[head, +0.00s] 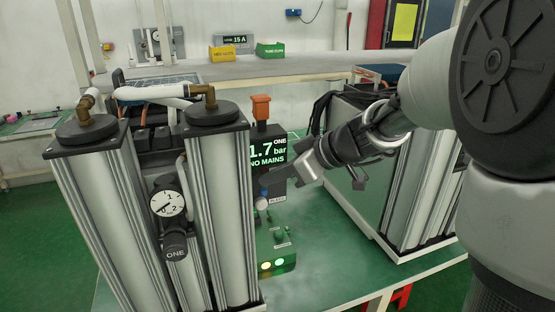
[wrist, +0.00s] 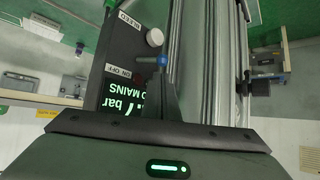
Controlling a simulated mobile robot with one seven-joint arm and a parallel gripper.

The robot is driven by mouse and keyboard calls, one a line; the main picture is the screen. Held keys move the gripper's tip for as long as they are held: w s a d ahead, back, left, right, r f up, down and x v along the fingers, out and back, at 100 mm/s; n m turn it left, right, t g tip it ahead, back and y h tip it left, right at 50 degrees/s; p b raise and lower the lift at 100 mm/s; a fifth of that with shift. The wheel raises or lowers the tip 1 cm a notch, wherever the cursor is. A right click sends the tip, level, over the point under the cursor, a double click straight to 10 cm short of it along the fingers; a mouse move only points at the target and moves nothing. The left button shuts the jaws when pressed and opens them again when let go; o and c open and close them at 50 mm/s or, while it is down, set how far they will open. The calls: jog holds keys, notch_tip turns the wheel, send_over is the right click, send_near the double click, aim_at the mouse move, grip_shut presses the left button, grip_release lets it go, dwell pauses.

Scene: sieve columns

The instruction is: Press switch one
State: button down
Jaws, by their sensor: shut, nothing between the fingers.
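The black control box of column one (head: 268,150) stands right of the twin columns, its screen reading 1.7 bar, ONE, NO MAINS. It also shows in the wrist view (wrist: 122,55), with an ON OFF label. A small blue part (wrist: 162,60) beside that label looks like the switch; it also shows in the head view (head: 264,191). My gripper (head: 269,182) is shut and empty, its tips at or very near the blue part. In the wrist view the fingers (wrist: 163,78) partly cover it, so I cannot tell whether they touch.
A pale round knob (wrist: 155,37) by a BLEED label sits just beyond the blue part. The column pair with the gauge (head: 167,204) stands close on the left. Another column unit (head: 355,185) stands on the right. A green box with lit lamps (head: 277,265) is below.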

jog(key=shift+x, duration=1.45)
jog(key=shift+f+b, duration=0.1)
jog(key=shift+b, duration=0.2)
